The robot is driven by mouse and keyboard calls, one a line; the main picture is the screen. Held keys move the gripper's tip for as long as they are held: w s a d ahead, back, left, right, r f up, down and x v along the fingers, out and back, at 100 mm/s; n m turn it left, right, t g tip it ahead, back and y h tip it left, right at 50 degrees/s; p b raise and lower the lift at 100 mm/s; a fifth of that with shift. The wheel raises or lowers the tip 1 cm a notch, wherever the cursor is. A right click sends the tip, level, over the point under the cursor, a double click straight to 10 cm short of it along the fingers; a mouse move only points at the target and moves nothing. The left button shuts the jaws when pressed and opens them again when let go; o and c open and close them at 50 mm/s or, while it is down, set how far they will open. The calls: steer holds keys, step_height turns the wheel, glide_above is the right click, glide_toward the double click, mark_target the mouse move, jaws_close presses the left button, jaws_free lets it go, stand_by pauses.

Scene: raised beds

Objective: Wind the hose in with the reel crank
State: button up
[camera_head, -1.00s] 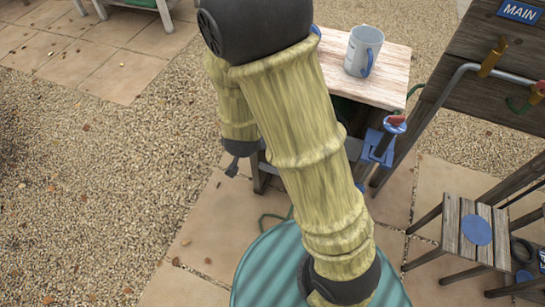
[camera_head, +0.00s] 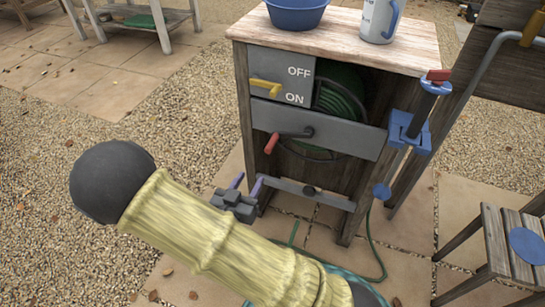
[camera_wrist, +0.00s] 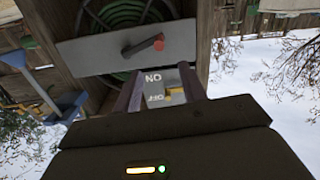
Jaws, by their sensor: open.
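The hose reel stands inside a wooden cabinet (camera_head: 242,120). Green hose (camera_head: 340,100) shows coiled in it, and a length of green hose (camera_head: 372,245) lies on the paving. The reel crank (camera_head: 290,134) sits on a grey crossbar, its red handle (camera_head: 271,143) pointing left. In the wrist view the crank (camera_wrist: 142,45) appears beyond the fingertips, its red handle to the right. My gripper (camera_head: 247,184) is open and empty, below and left of the crank, apart from it. Its two fingers (camera_wrist: 160,75) also show in the wrist view.
A yellow lever (camera_head: 265,88) sits beside the OFF and ON labels. A blue bracket with a red-topped handle (camera_head: 421,108) juts out at right. A slatted stool (camera_head: 512,235) stands at right. Gravel at left is open.

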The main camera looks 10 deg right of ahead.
mark_target(276, 135)
steer(key=shift+s+a+f+t, duration=0.1)
steer(key=shift+s+f+t, duration=0.15)
steer(key=shift+s+t, duration=0.05)
steer(key=b+x, duration=0.4)
steer(key=x, duration=1.3)
steer(key=shift+w+d+r, duration=0.1)
steer(key=shift+d, duration=0.2)
steer(key=shift+c, duration=0.3)
jaws_close()
